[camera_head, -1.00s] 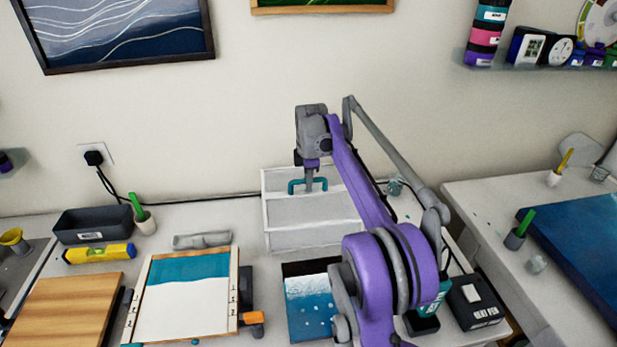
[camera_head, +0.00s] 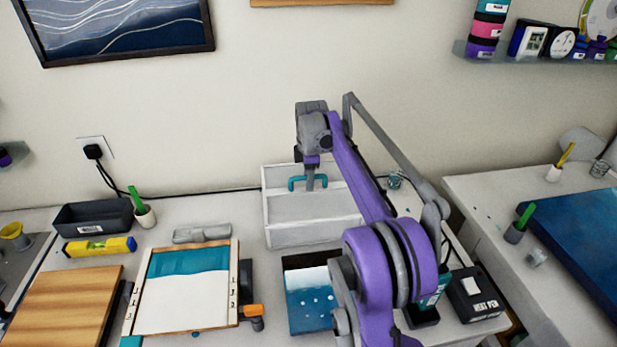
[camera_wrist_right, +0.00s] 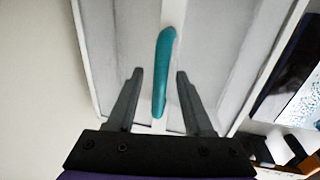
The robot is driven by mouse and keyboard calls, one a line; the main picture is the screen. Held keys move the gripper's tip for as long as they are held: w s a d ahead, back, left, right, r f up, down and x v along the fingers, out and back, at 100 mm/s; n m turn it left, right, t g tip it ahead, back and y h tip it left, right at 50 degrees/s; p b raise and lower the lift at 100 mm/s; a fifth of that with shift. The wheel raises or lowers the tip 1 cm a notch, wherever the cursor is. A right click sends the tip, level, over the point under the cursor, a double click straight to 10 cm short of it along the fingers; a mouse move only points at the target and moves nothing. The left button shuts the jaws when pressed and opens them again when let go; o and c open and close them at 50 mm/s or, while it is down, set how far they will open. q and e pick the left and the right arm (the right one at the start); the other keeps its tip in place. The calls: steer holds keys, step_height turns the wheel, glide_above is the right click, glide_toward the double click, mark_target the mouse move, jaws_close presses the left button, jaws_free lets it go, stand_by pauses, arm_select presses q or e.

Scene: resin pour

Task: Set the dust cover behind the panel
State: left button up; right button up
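The dust cover (camera_head: 312,236) is a pale, shallow white-framed box with a teal handle (camera_head: 293,184). It sits at the back of the bench near the wall. My right gripper (camera_head: 310,184) is at the handle, pointing down. In the right wrist view, its two fingers (camera_wrist_right: 158,75) are apart, one on each side of the teal handle (camera_wrist_right: 164,65), with gaps visible. A teal-and-white panel (camera_head: 185,300) lies between wooden side strips at the front left of the cover. My left gripper is not in view.
A blue-and-white picture (camera_head: 308,300) lies in front of the cover, partly behind my right arm. A yellow level (camera_head: 100,248), a dark tray (camera_head: 92,218) and a wooden board (camera_head: 65,305) are at left. A grey rest (camera_head: 202,232) lies behind the panel. A heat pen box (camera_head: 474,295) stands right.

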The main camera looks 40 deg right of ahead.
step_height(320, 180, up, 11)
steer(key=s+a+p, duration=0.1)
steer(key=s, duration=0.1)
steer(key=shift+f, duration=0.2)
stand_by(0.4)
